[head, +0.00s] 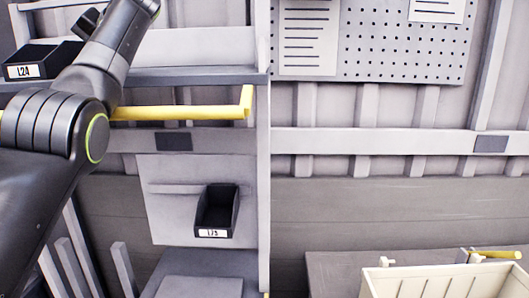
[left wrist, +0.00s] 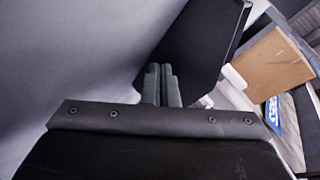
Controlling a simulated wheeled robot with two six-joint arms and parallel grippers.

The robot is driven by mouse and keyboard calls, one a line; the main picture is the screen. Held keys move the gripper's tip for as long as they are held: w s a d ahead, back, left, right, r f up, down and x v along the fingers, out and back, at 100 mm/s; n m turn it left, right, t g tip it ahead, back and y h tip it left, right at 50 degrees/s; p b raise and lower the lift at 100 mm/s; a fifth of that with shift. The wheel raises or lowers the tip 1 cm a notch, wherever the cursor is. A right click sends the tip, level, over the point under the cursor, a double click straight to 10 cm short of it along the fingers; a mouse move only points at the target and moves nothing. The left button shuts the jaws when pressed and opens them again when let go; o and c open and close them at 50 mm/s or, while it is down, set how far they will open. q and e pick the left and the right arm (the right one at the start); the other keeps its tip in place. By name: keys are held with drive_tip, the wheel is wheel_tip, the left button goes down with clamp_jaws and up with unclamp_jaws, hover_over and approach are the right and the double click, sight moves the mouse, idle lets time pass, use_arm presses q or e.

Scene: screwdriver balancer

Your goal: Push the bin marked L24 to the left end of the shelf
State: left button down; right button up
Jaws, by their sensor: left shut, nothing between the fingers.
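The black bin marked L24 (head: 38,52) stands on the upper shelf (head: 190,76) at the far left of the head view, its white label facing out. My left arm reaches up in front of the shelf, just right of the bin. The left gripper (head: 84,24) is partly visible beside the bin's upper right. In the left wrist view its two fingers (left wrist: 162,84) are together and empty, close to a black bin wall (left wrist: 200,45). Whether they touch it I cannot tell. My right gripper is not in view.
A yellow rail (head: 180,112) runs below the shelf edge, with an upright post (head: 262,150) at its right. Another black bin (head: 215,210) hangs lower. A cream crate (head: 440,282) is at bottom right. A brown box (left wrist: 262,65) shows in the wrist view. The shelf right of my arm looks clear.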

use_arm(q)
drive_tip(key=shift+w+a+f+p, duration=0.1)
drive_tip(key=shift+a+p, duration=0.2)
drive_tip(key=shift+a, duration=1.35)
drive_tip(key=shift+a+f+p, duration=0.1)
drive_tip(key=shift+a+p, duration=0.2)
drive_tip(key=shift+a, duration=1.3)
drive_tip(key=shift+w+a+f+p, duration=0.15)
drive_tip(key=shift+a+p, duration=0.4)
drive_tip(key=shift+a, duration=0.85)
drive_tip(key=shift+w+a+p, duration=0.1)
drive_tip(key=shift+a+p, duration=0.4)
drive_tip(key=shift+a, duration=0.9)
drive_tip(key=shift+d, duration=0.1)
drive_tip(key=shift+w+d+r+p, duration=0.1)
drive_tip(key=shift+d+r+p, duration=0.2)
drive_tip(key=shift+r, duration=0.15)
drive_tip(key=shift+w+d+r, duration=0.25)
drive_tip(key=shift+d+r, duration=0.05)
drive_tip(key=shift+d, duration=0.25)
drive_tip(key=shift+d+r+p, duration=0.15)
drive_tip(key=shift+d+p, duration=0.15)
drive_tip(key=shift+s+d+r, duration=0.15)
drive_tip(key=shift+d, duration=0.1)
drive_tip(key=shift+a, duration=0.1)
